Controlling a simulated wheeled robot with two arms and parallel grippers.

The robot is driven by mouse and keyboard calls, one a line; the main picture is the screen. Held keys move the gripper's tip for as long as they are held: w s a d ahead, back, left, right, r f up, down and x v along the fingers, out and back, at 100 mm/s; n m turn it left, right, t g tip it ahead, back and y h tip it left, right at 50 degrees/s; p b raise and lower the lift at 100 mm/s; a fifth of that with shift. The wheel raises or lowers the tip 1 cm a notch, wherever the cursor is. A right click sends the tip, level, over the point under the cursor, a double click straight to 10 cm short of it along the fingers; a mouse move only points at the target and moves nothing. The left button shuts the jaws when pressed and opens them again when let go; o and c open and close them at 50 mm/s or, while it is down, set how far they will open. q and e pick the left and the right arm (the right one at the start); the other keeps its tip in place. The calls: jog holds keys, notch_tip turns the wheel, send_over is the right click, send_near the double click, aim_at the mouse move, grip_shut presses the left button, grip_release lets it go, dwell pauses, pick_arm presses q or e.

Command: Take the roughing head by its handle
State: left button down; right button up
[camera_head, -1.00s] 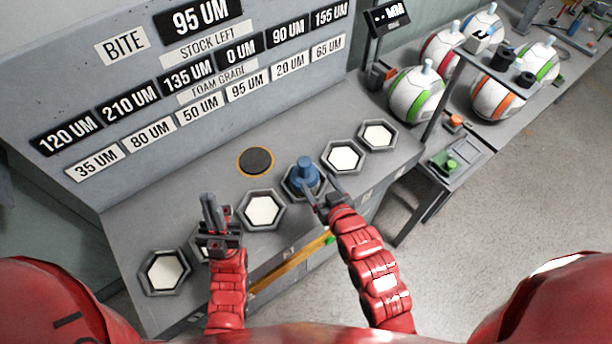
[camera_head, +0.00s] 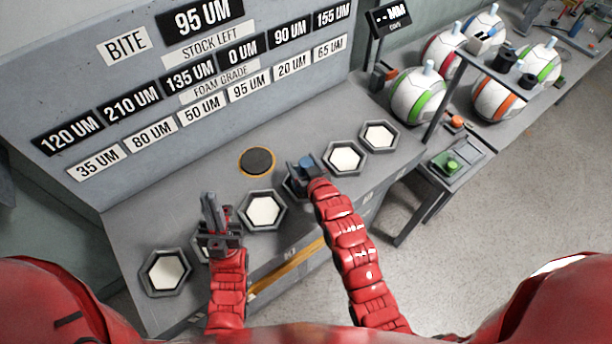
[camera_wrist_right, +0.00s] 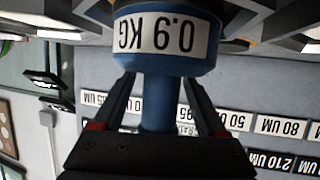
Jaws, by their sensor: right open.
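The roughing head appears to be the blue tool (camera_head: 309,162) on a hexagonal pad of the bench; my right gripper partly hides it. The right wrist view shows its wide blue body (camera_wrist_right: 165,66) with a "0.9 KG" label, upside down in that picture, and its narrower blue handle (camera_wrist_right: 157,103). My right gripper (camera_wrist_right: 158,82) has its fingers apart, one on each side of the handle. My right gripper (camera_head: 302,172) is at the tool in the head view. My left gripper (camera_head: 212,210) points upward over the left part of the bench, and its finger gap is unclear.
White hexagonal pads lie in a row, such as one left (camera_head: 263,209) and one right (camera_head: 344,158) of the tool. A dark round disc (camera_head: 257,161) lies behind. The sign panel (camera_head: 60,95) rises at the back. Several balls (camera_head: 417,96) stand on the right-hand table.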

grip_shut()
dwell(0.3)
dwell(1.1)
